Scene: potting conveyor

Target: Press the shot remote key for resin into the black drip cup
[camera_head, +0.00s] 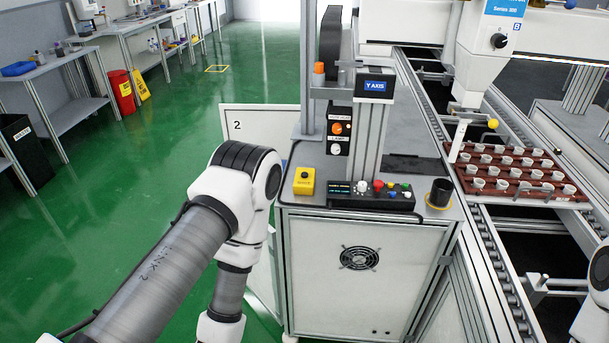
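A black cup (440,192) stands upright on a yellow ring at the right front corner of the grey cabinet top. A black control box (372,197) with a small display and several coloured buttons lies left of it. A small yellow box (304,181) with a dark button sits at the cabinet's left front corner. I cannot read which of these is the shot key for resin. My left arm reaches in from the left, in front of the cabinet; its gripper is below the picture. Only a piece of my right arm shows at the right edge, without its gripper.
A "Y AXIS" post (373,130) stands behind the control box. To the right, a dispensing head (470,90) hangs over a red-brown tray (522,196) of white cups on the conveyor. An open cabinet door (262,122) marked 2 is behind my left arm.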

